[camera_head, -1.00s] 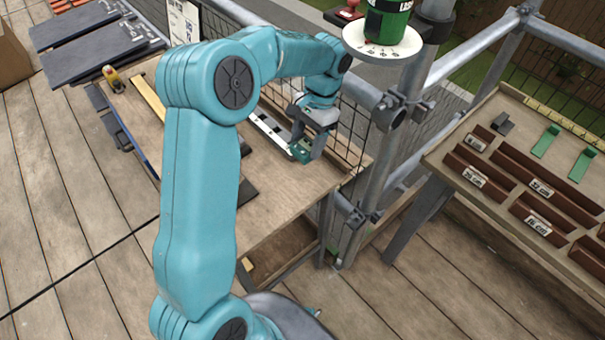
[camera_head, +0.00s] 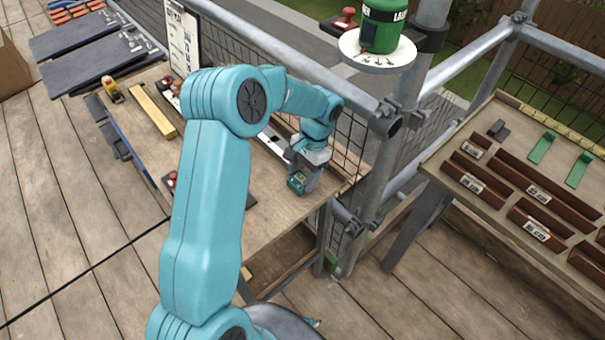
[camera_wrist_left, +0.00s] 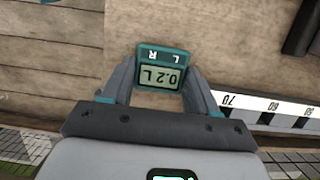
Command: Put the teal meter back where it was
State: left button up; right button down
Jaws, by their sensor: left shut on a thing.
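The teal meter (camera_wrist_left: 163,67) is a small box with a pale display reading "0.2 L", upside down in the left wrist view. My left gripper (camera_wrist_left: 160,85) is shut on it, one finger on each side. In the head view the teal meter (camera_head: 297,183) hangs at the tip of my left gripper (camera_head: 305,175), over the right end of the wooden workbench (camera_head: 270,210). I cannot tell whether the meter touches the bench top. My right gripper is not in view.
A white scale bar with black marks (camera_wrist_left: 275,108) lies beside the gripper. A mesh rail (camera_head: 350,150) and a scaffold post (camera_head: 375,185) stand close on the right. A yellow bar (camera_head: 152,110) lies on the bench. A tray table (camera_head: 450,185) stands at right.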

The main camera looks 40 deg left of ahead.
pick_arm(q)
jog(key=o, duration=1.1)
jog(key=shift+w+f, duration=0.15)
jog(key=shift+r, duration=0.2)
jog(key=v, duration=0.7)
jog(key=shift+r, duration=0.3)
